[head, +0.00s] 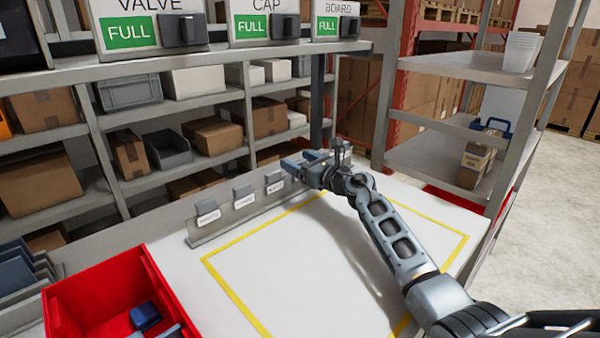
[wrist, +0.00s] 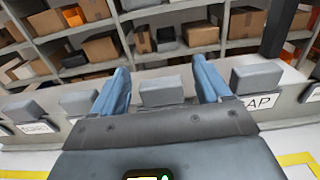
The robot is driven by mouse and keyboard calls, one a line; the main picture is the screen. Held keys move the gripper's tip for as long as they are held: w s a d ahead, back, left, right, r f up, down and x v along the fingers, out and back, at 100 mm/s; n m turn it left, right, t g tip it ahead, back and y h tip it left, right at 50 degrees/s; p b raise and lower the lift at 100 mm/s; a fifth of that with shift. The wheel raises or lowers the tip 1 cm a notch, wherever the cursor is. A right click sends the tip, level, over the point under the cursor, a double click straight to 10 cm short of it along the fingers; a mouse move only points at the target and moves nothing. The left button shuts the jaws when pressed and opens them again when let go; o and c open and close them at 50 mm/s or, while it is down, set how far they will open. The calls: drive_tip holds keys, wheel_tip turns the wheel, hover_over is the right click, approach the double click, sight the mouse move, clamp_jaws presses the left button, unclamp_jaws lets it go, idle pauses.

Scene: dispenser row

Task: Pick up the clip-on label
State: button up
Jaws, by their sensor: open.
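Several grey clip-on labels with white text plates stand in a row on a grey rail (head: 215,231) along the back of the white table. In the head view I see a left one (head: 207,210), a middle one (head: 243,196) and a right one (head: 274,182). My gripper (head: 302,162) is open at the rail's right end and hides what is behind it. In the wrist view, one clip-on label (wrist: 160,91) shows between the open blue fingers of my gripper (wrist: 161,76), with its plate hidden by the gripper body. Another, ending in "AP" (wrist: 258,78), stands right of the fingers.
A red bin (head: 105,290) with a dark blue item (head: 145,316) stands at the front left. A yellow outline (head: 235,302) marks a bare area of table. A shelf edge (head: 200,66) with dispensers runs above the rail. A grey rack (head: 440,160) stands at right.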

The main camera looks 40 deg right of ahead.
sight(300, 161)
drive_tip(key=shift+c, duration=0.4)
drive_tip(key=c, duration=0.9)
drive_tip(key=shift+c, duration=0.2)
wheel_tip(300, 161, up, 4)
drive_tip(key=shift+r+p, duration=0.2)
drive_tip(key=shift+p, duration=0.5)
drive_tip(key=s+d+r, duration=0.6)
drive_tip(key=s+d, duration=0.2)
drive_tip(key=shift+s+r+b, duration=0.3)
drive_tip(key=shift+r+b, duration=0.05)
drive_tip(key=shift+b, duration=0.05)
